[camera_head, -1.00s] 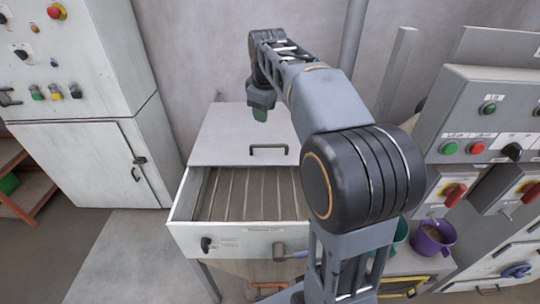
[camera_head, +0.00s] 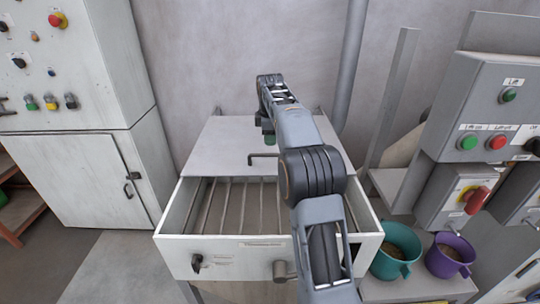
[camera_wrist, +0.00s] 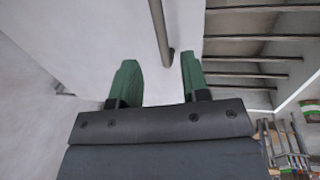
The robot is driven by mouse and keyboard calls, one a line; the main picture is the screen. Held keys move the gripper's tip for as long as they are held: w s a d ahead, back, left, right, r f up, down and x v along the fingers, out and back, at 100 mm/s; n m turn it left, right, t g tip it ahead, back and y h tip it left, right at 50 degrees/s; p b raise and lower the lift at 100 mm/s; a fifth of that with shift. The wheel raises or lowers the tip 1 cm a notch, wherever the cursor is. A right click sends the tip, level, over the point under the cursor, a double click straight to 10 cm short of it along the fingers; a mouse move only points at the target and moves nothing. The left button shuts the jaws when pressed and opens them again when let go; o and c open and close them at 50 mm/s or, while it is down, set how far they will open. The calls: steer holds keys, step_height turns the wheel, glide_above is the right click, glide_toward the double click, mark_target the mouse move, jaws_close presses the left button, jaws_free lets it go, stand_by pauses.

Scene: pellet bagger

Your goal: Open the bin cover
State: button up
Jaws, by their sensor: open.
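The pale bin (camera_head: 205,252) stands ahead, its front part uncovered so that a row of bars shows inside. Its grey-white cover (camera_head: 228,140) is a flat panel at the back of the bin; I cannot tell its exact tilt. A dark bar handle (camera_head: 262,156) sits near the cover's front edge, partly hidden by my arm. My gripper (camera_head: 268,136) is over the cover, just behind the handle. In the wrist view, my gripper (camera_wrist: 158,80) has its green fingers apart and empty. The handle (camera_wrist: 158,25) lies ahead of the gap between them, apart from both fingers.
A teal cup (camera_head: 396,250) and a purple cup (camera_head: 450,255) stand at the right of the bin. A grey control panel (camera_head: 485,110) is at the right, a white cabinet (camera_head: 80,180) at the left. A pipe (camera_head: 350,70) rises behind. Floor is clear at the left.

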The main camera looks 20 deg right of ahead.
mark_target(270, 154)
steer(key=f, duration=0.2)
steer(key=w+f, duration=0.1)
steer(key=f, duration=0.2)
steer(key=f+b, duration=0.1)
steer(key=f, duration=0.1)
steer(key=shift+w+d+f, duration=0.2)
steer(key=shift+d+f, duration=0.05)
steer(key=shift+d, duration=0.05)
jaws_close()
